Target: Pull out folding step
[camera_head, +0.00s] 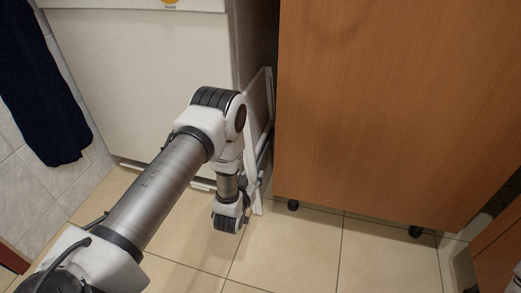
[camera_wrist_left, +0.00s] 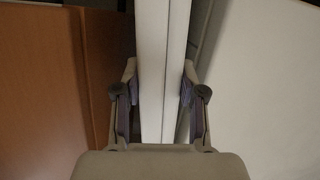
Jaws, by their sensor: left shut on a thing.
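The folding step (camera_head: 252,142) is a white, narrow, folded frame. It stands upright in the gap between the white appliance and the wooden cabinet in the head view. In the left wrist view its white edge (camera_wrist_left: 163,70) runs straight up between my fingers. My left gripper (camera_wrist_left: 160,92) is shut on this edge, with one finger on each side. In the head view my left gripper (camera_head: 252,186) is low by the front of the step, partly hidden by my wrist. Most of the step's depth is hidden in the gap.
A white appliance (camera_head: 140,75) stands left of the step and a wooden cabinet (camera_head: 390,100) on casters stands close on the right. A dark towel (camera_head: 40,90) hangs at the far left. Bare tiled floor (camera_head: 290,245) lies in front.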

